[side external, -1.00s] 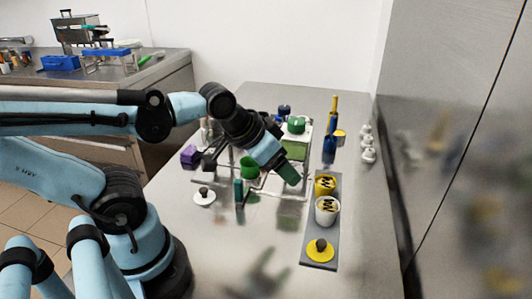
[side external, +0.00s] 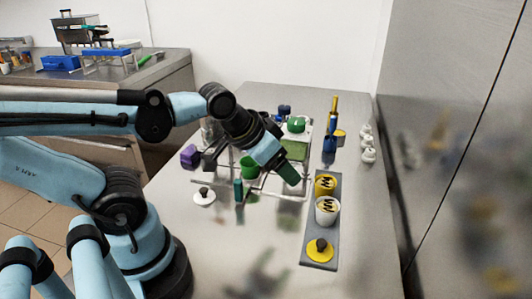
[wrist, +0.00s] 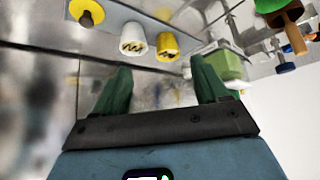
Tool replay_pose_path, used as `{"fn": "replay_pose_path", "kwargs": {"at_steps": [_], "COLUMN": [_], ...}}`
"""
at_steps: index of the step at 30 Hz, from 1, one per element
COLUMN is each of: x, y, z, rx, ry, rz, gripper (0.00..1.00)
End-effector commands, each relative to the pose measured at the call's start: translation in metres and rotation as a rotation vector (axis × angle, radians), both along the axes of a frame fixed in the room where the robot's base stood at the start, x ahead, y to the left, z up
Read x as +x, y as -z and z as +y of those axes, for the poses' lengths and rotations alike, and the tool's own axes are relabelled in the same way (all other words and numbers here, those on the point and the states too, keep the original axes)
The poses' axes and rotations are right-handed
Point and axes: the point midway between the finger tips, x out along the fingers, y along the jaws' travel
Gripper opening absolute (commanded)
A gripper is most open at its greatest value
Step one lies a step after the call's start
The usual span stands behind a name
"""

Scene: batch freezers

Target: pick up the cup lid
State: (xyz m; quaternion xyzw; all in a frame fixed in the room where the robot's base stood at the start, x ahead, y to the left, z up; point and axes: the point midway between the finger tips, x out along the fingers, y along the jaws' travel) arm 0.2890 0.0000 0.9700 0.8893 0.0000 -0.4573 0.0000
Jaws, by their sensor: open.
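A yellow round lid (side external: 320,253) with a black knob lies flat at the near end of a dark grey strip. It also shows at the top left of the wrist view (wrist: 97,13). A white round lid (side external: 204,200) with a dark knob lies on the table to the left. A white cup (side external: 327,213) and a yellow cup (side external: 325,185), both with dark markings, stand on the strip beyond the yellow lid. My gripper (side external: 291,178) is above the table, left of the yellow cup. In the wrist view its green fingers (wrist: 160,66) are apart with nothing between them.
A wire rack (side external: 290,197) with green containers stands beside and behind my gripper. A purple block (side external: 190,155) is at the left. Several small white items (side external: 368,155) line the right side by a metal wall (side external: 450,130). The near table is clear.

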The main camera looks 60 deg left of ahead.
Motion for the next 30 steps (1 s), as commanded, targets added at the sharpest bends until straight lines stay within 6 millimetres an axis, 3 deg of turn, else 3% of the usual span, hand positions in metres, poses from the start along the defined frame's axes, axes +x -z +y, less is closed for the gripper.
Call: {"fn": "replay_pose_path", "kwargs": {"at_steps": [2, 6, 14, 17, 23, 27, 30], "x": [0.000, 0.000, 0.000, -0.002, -0.024, -0.055, -0.077], "y": [0.000, 0.000, 0.000, 0.001, 0.006, 0.008, 0.008], "z": [0.000, 0.000, 0.001, 0.012, 0.071, 0.115, 0.137], "rx": [0.000, 0.000, 0.001, 0.015, 0.067, 0.060, 0.029], "ry": [0.000, 0.000, -0.002, -0.018, -0.094, -0.134, -0.150], "rz": [0.000, 0.000, 0.002, 0.029, 0.216, 0.388, 0.488], "gripper": [0.73, 0.54, 0.54, 0.54, 0.54, 0.54, 0.54]}}
